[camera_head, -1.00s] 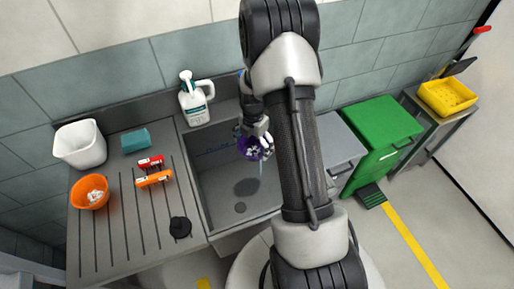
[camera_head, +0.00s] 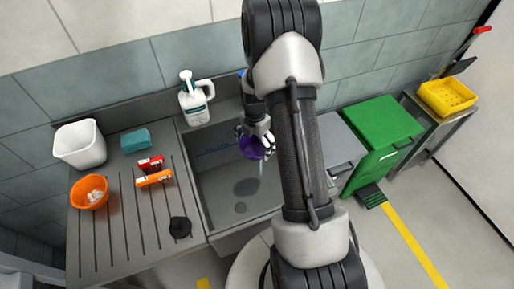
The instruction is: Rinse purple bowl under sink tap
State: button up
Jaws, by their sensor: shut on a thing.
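The purple bowl (camera_head: 253,150) is held above the sink basin (camera_head: 215,195), tilted, with its dark purple side showing. My gripper (camera_head: 262,138) is shut on the bowl. My arm hides part of the gripper and the right part of the sink. A thin light-blue streak, which looks like water, drops below the bowl into the basin. A small blue part (camera_head: 241,73) shows behind my arm at the back of the sink; the rest of the tap is hidden.
A white pump bottle (camera_head: 195,103) stands behind the sink. The drainboard at left holds a white bin (camera_head: 80,146), teal sponge (camera_head: 136,140), orange bowl (camera_head: 89,193), red and orange items (camera_head: 153,173) and a black disc (camera_head: 180,228). A green bin (camera_head: 380,130) stands right.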

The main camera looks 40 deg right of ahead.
jog(key=shift+a, duration=0.3)
jog(key=shift+s+a, duration=1.3)
jog(key=shift+s, duration=4)
notch_tip(320, 180, up, 10)
jog(key=p, duration=0.7)
jog(key=shift+f, duration=0.15)
